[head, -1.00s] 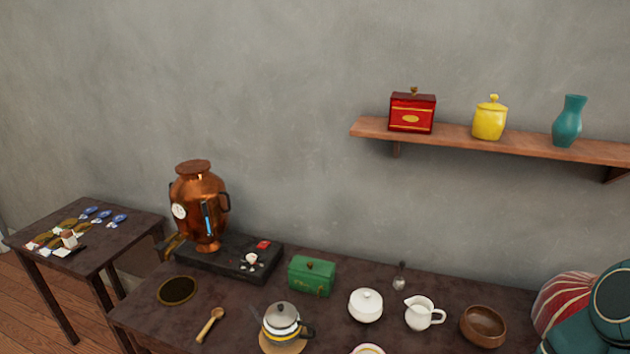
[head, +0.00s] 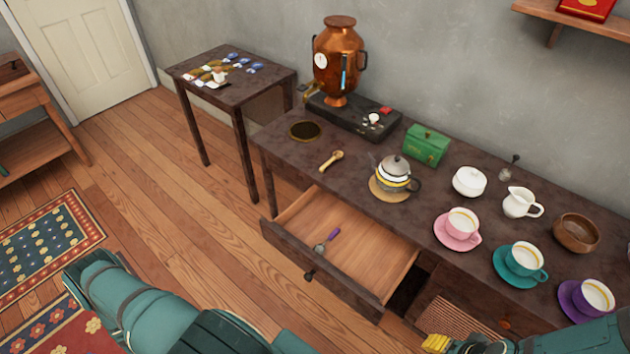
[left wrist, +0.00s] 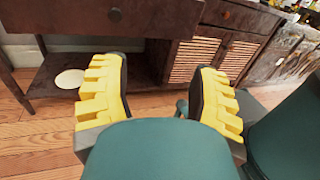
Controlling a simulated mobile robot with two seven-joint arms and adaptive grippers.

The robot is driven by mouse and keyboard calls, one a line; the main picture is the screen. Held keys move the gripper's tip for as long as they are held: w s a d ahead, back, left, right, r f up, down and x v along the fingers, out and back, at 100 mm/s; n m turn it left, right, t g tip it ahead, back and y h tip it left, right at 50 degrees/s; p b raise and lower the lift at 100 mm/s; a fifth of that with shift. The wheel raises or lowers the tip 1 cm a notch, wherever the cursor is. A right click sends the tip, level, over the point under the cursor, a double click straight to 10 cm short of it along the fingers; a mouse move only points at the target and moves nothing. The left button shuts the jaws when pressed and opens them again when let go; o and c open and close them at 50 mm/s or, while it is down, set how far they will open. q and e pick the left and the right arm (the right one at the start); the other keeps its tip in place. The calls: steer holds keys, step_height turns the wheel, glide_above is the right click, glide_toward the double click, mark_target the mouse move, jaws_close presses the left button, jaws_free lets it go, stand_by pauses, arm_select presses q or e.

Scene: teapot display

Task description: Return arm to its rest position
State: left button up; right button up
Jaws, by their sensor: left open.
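My left arm (head: 150,305) reaches in from the lower left in the head view, above the floor and left of the open drawer. Its gripper is outside the head view. In the left wrist view my left gripper (left wrist: 160,72) has its two yellow fingers wide apart with nothing between them, facing the front of the table. In the head view my right arm (head: 585,336) comes in at the lower right. A yellow part of my right gripper (head: 437,343) shows at the bottom edge, in front of the cabinet door; its jaws are mostly cut off.
The tabletop holds a copper urn (head: 338,62), teapot (head: 393,172), green box (head: 427,146) and pink (head: 462,222), teal (head: 524,257) and purple (head: 594,295) cups. Floor (head: 190,235) is clear left of it.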

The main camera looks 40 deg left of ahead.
arm_select(q)
steer(key=w+d+r+m+g+h, duration=0.1)
steer(key=w+d+m+g+h, duration=0.15)
steer(key=d+m+g, duration=0.45)
steer(key=w+d+r+m+g+h, duration=0.2)
steer(key=d+m+g+h, duration=0.15)
steer(key=m+g, duration=0.7)
steer(key=w+d+r+m+t+y, duration=0.1)
steer(key=w+d+r+m+y, duration=0.2)
steer(key=w+m, duration=0.3)
steer(key=w+d+r+m+t+y, duration=0.1)
steer(key=w+d+r+m+y, duration=0.2)
steer(key=w+m+y, duration=0.3)
steer(key=w+r+m, duration=0.1)
steer(key=w, duration=0.3)
steer(key=shift+w+d, duration=0.15)
steer(key=shift+d, duration=0.25)
steer(key=shift+t, duration=0.25)
